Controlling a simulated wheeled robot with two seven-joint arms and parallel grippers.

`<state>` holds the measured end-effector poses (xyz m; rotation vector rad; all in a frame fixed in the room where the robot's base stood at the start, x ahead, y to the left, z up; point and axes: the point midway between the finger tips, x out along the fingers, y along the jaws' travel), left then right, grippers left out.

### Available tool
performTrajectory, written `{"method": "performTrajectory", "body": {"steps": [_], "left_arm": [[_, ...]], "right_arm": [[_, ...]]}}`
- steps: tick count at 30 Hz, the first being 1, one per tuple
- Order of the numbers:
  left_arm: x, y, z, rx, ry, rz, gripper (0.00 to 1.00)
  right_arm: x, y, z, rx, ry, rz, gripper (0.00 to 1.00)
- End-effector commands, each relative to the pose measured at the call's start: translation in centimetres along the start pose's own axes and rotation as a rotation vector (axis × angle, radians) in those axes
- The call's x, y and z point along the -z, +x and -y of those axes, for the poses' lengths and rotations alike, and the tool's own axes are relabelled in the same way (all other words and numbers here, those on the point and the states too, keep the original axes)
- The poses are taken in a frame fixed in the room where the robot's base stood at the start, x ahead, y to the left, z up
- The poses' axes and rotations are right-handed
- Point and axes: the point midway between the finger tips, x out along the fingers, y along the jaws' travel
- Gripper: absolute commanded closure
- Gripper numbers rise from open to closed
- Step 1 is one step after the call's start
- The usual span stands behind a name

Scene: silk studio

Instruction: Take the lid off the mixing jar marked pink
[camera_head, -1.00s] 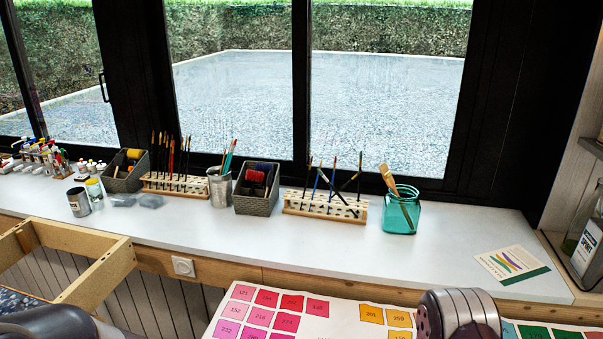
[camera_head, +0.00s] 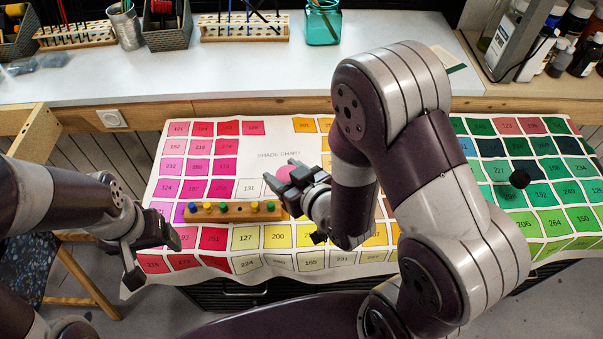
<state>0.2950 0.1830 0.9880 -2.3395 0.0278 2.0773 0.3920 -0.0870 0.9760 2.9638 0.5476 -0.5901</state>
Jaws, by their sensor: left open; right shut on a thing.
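A small round pink thing (camera_head: 284,174) shows at the fingertips of my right gripper (camera_head: 282,186), over the shade chart. The gripper is shut on it. The fingers and arm hide part of it, so I cannot tell whether it is the lid alone or the lid with the jar, and I see no marking. My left gripper (camera_head: 157,258) is open and empty, above the chart's front left corner.
A shade chart (camera_head: 278,156) covers the table. A wooden strip (camera_head: 196,214) with several coloured knobs lies left of my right gripper. A black round thing (camera_head: 519,178) sits at right. Brush racks (camera_head: 225,27) and a teal jar (camera_head: 322,24) stand on the sill.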

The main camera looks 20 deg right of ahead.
Motion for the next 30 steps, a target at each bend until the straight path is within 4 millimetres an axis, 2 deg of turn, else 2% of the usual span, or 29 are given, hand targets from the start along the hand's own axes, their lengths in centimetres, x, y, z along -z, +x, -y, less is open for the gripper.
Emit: {"method": "performTrajectory", "body": {"steps": [2, 5, 8, 10, 12, 16, 19, 23, 26, 30], "left_arm": [[-0.1, 0.5, 0.0, 0.0, 0.0, 0.0, 0.2], [-0.2, 2.2, 0.0, 0.0, 0.0, 0.0, 0.2], [-0.5, 3.8, 0.0, 0.0, 0.0, 0.0, 0.2], [-0.6, 5.0, 0.0, 0.0, 0.0, 0.0, 0.2], [-0.7, 6.1, 0.0, 0.0, 0.0, 0.0, 0.2], [-0.9, 7.6, 0.0, 0.0, 0.0, 0.0, 0.2], [-1.0, 8.1, 0.0, 0.0, 0.0, 0.0, 0.2], [-0.9, 7.7, 0.0, 0.0, 0.0, 0.0, 0.2], [-1.0, 8.3, 0.0, 0.0, 0.0, 0.0, 0.2], [-1.2, 9.9, 0.0, 0.0, 0.0, 0.0, 0.2]], "right_arm": [[0.0, -0.1, 0.0, 0.001, -0.001, -0.001, 1.0], [-0.2, 0.1, -1.8, -0.047, 0.018, -0.007, 1.0], [-0.6, -0.4, -5.2, -0.161, 0.066, -0.008, 1.0], [-1.2, -1.3, -8.2, -0.276, 0.114, -0.008, 1.0], [-2.1, -2.7, -11.3, -0.404, 0.167, -0.007, 1.0], [-4.4, -6.2, -16.3, -0.652, 0.271, -0.006, 1.0], [-6.1, -8.9, -18.6, -0.808, 0.335, -0.005, 1.0], [-7.7, -11.1, -19.6, -0.928, 0.383, -0.002, 1.0], [-8.7, -10.4, -19.7, -0.96, 0.395, -0.005, 1.0], [-9.7, -5.8, -19.2, -0.955, 0.395, -0.009, 1.0]]}}
